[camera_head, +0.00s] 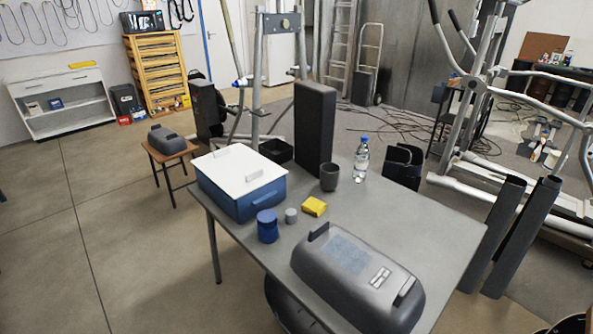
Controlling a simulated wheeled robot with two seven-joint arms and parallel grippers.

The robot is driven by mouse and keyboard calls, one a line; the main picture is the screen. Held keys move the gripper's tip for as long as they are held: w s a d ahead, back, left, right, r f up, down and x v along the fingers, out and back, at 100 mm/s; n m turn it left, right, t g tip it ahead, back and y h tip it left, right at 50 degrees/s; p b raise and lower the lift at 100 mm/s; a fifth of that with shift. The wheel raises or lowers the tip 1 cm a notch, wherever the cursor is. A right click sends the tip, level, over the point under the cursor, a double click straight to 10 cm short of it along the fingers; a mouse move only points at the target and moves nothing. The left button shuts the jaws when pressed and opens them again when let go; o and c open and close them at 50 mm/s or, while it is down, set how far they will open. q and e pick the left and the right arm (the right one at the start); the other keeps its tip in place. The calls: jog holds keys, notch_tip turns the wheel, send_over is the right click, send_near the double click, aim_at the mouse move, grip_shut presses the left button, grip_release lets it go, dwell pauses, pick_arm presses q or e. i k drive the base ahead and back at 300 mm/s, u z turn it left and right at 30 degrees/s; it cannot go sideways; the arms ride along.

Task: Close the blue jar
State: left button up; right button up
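The blue jar (267,227) stands upright on the grey table (420,212), near its left front edge. Its top looks darker, and I cannot tell whether it is open or covered. A small grey cylinder (291,216) stands just right of the jar, apart from it; whether it is the jar's lid is too small to tell. Neither of my grippers shows in the head view.
A blue box with a white lid (243,182) stands behind the jar. A yellow block (314,206), a dark cup (329,177), a water bottle (361,160) and a tall black panel (315,130) stand farther right. A large grey housing (352,278) fills the table's front.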

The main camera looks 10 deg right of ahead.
aim_at(265, 235)
jog(key=u, duration=1.1)
jog(key=i, duration=2.15)
jog(key=z, duration=3.25)
